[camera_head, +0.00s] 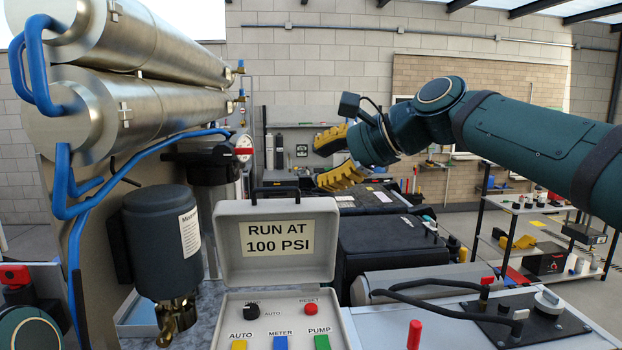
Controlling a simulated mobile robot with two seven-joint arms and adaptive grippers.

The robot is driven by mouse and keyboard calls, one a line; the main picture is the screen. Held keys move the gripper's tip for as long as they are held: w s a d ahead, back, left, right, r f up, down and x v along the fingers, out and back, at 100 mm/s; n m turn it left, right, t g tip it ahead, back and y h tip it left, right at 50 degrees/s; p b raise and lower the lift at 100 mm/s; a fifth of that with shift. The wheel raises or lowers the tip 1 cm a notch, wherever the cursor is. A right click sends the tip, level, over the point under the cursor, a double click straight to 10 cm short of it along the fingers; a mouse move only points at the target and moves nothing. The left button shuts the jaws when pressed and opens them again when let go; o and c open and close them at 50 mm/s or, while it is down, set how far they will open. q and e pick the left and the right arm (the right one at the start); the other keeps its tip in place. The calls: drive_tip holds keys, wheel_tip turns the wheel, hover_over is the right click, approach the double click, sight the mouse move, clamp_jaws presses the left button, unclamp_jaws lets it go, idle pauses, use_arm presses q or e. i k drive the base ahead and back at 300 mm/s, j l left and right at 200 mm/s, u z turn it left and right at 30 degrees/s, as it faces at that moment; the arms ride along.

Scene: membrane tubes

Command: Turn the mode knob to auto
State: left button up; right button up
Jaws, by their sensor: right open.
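The mode knob (251,310) is a small black knob on the panel of an open grey control box (222,296) at the bottom centre. An AUTO label is printed at its lower right; another label at its upper left is partly hidden. I cannot tell which way the knob points. My right gripper (326,159) has yellow fingers spread apart, open and empty. It hangs in the air above and to the right of the box's raised lid, apart from the knob. My left gripper is not in view.
The raised lid (232,270) reads "RUN AT 100 PSI". A red reset button (311,309) and yellow, blue and green buttons share the panel. Steel membrane tubes (150,110) and a dark motor (160,240) stand left. A black plate with cables and a knob (545,325) lies right.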

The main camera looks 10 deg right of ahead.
sight(251, 311)
drive_tip(key=k, duration=1)
